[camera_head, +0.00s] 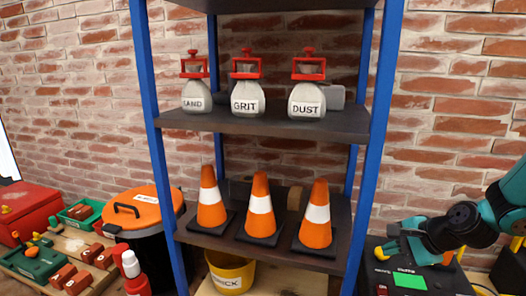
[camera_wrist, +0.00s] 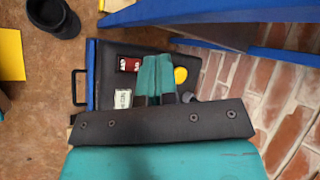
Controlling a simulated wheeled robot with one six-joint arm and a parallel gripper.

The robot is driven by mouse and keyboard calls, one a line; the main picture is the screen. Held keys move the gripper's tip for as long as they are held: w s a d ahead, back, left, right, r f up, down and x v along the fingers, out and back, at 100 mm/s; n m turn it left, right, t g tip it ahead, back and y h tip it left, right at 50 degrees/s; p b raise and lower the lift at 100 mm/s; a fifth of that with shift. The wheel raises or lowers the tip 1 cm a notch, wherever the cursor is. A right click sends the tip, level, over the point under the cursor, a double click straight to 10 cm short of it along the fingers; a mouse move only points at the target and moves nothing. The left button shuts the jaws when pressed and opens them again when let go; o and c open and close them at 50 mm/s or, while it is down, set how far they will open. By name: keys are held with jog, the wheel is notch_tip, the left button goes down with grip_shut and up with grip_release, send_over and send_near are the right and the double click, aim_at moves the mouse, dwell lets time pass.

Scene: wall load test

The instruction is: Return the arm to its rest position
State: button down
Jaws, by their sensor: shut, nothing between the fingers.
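My arm (camera_head: 505,205) is teal and black and reaches in from the right edge in the head view. My gripper (camera_head: 394,240) is at its left end, to the right of the shelf and over a dark surface. In the wrist view my gripper (camera_wrist: 156,62) shows two teal fingers side by side, shut with nothing between them. The arm's base is out of view.
A yellow bucket (camera_head: 230,275) stands beneath. An orange-lidded bin (camera_head: 140,205) and a tool-strewn bench (camera_head: 65,250) are left. A brick wall (camera_head: 450,110) is behind.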

jog(key=s+a+r+n+g+p, duration=0.1)
jog(key=s+a+r+n+g, duration=0.2)
jog(key=s+a+r+n, duration=0.75)
jog(key=s+a+r+n+g+p, duration=0.1)
jog(key=s+a+r+n, duration=0.1)
jog(key=s+n, duration=0.25)
jog(key=s+a+r+n+g+h, duration=0.1)
jog(key=s+r+n, duration=0.2)
jog(key=s, duration=0.2)
jog(key=s+a+r+n+g+p, duration=0.1)
jog(key=s+a+r+n, duration=0.15)
jog(key=s, duration=0.25)
notch_tip(320, 180, up, 38)
jog(key=d+n+p, duration=0.1)
jog(key=p, duration=3.6)
jog(key=shift+s+p, duration=0.3)
jog(key=shift+s, duration=0.15)
jog(key=shift+d+n, duration=0.1)
jog(key=shift+n, duration=0.15)
